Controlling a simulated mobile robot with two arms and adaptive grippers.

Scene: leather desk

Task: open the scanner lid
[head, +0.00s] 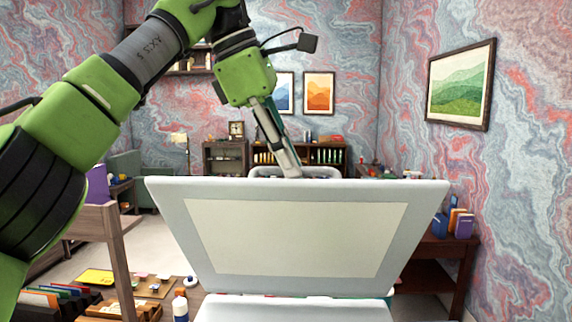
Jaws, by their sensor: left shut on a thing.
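The scanner lid (415,205) stands raised and tilted up in the head view, its pale underside panel facing me. The scanner body (290,310) shows at the bottom edge, below the lid. My left gripper (288,172) comes down from above to the middle of the lid's top edge. Its fingers are shut on the lid there, and the fingertips are partly hidden by the edge. My right gripper is not in view.
A glue bottle (181,308) stands left of the scanner. A brown desk with papers and a yellow sheet (94,277) lies at lower left, beside a file rack (45,298). A side table with blue and purple boxes (463,225) is at right.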

